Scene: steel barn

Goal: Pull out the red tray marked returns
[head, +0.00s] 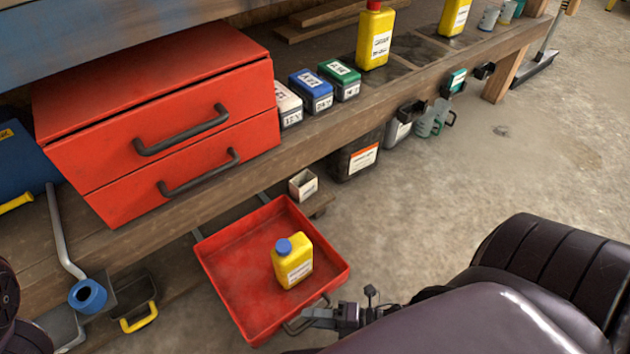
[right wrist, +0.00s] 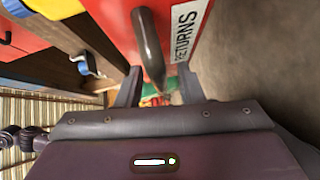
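The red tray (head: 225,275) hangs below the workbench and stands well out from it on its rails. A yellow bottle with a blue cap (head: 293,262) stands in it. In the right wrist view, a white RETURNS label (right wrist: 187,35) shows on the tray's red front, beside its dark bar handle (right wrist: 150,45). My right gripper (head: 325,312) is at this handle. In the right wrist view its fingers (right wrist: 160,80) stand apart, one on each side of the handle, with a gap visible. My left gripper is not in view.
A red two-drawer cabinet (head: 85,140) stands on the workbench (head: 225,178), with small labelled boxes (head: 311,90) and yellow bottles (head: 376,38). A small open box (head: 303,185) and a dark container (head: 357,158) are below the bench edge.

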